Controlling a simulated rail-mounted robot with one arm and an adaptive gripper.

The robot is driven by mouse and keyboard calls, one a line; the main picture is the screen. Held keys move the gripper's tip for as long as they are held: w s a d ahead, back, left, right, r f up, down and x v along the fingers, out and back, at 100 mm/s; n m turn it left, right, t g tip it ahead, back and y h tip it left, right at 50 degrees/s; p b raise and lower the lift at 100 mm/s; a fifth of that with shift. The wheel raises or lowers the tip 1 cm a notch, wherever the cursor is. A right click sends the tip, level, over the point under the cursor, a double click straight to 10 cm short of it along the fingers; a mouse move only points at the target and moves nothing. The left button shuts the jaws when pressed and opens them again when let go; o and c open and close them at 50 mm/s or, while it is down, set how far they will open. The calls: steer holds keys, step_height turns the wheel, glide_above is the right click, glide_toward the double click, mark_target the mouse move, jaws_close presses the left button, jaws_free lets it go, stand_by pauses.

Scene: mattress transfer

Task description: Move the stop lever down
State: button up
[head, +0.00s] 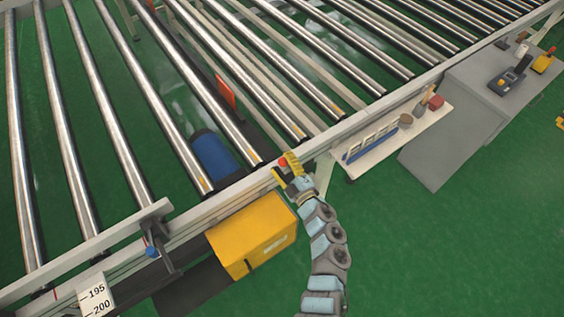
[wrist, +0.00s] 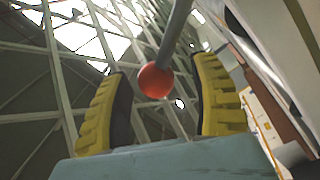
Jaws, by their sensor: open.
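A lever's red ball knob (wrist: 154,81) sits at the end of a grey rod (wrist: 176,35) in the wrist view. My gripper (wrist: 160,68) is open, with one yellow finger on each side of the knob. Gaps show between the knob and both fingers, so they look apart. In the head view the red knob (head: 283,162) is small at the conveyor's side rail, between the yellow fingers of my gripper (head: 286,168). The lever's rod and pivot are hard to make out there.
The roller conveyor (head: 130,118) fills the upper left. A yellow box (head: 250,235) hangs by its rail, left of my arm. A blue knob (head: 150,252) sits on a bracket further left. A shelf (head: 390,142) and a grey table (head: 470,95) stand right. Green floor is clear lower right.

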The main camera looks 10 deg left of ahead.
steer(key=v, duration=1.2)
steer(key=shift+w, duration=0.15)
